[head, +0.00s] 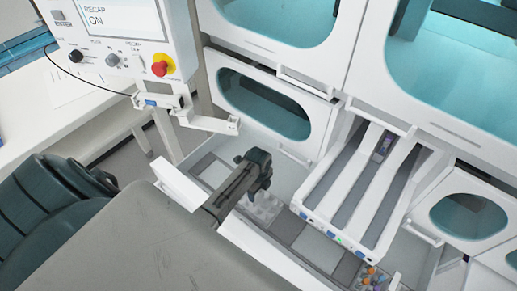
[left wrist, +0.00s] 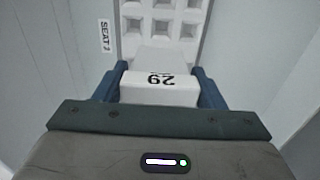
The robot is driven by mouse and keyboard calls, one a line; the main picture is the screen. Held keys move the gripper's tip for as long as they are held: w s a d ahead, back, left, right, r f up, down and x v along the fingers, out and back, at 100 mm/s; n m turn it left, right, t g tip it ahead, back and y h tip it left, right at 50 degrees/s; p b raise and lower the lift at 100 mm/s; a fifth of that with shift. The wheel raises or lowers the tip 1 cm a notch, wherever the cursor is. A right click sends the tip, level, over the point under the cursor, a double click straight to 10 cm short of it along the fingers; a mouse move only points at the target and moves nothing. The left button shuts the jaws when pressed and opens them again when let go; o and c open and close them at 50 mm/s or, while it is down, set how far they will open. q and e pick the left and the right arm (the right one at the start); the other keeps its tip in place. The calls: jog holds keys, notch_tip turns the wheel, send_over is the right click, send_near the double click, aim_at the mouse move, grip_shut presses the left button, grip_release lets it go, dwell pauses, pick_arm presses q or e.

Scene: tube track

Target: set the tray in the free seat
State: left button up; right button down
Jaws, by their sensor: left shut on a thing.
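My left gripper (head: 258,186) reaches down into an open white drawer (head: 236,236) in the head view. In the left wrist view its blue fingers (left wrist: 158,84) are shut on the white end block of a tray (left wrist: 160,95), marked 29 upside down. Beyond the block are the tray's square wells. In the head view the pale tray (head: 264,210) is low in the drawer, partly hidden by the gripper; I cannot tell whether it touches the floor. A label reading SEAT (left wrist: 104,36) is left of the tray; its number is unclear. My right gripper is not in view.
Grey floor patches (head: 312,241) show along the drawer, with coloured balls (head: 373,278) at its right end. A white slotted rack (head: 345,190) sticks out to the right of my gripper. A control panel (head: 120,45) with a red knob (head: 160,68) stands upper left.

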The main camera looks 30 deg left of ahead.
pick_arm(q)
jog(key=o, duration=1.2)
jog(key=shift+c, duration=0.2)
jog(key=shift+r+b, duration=0.45)
jog(key=shift+r, duration=3.3)
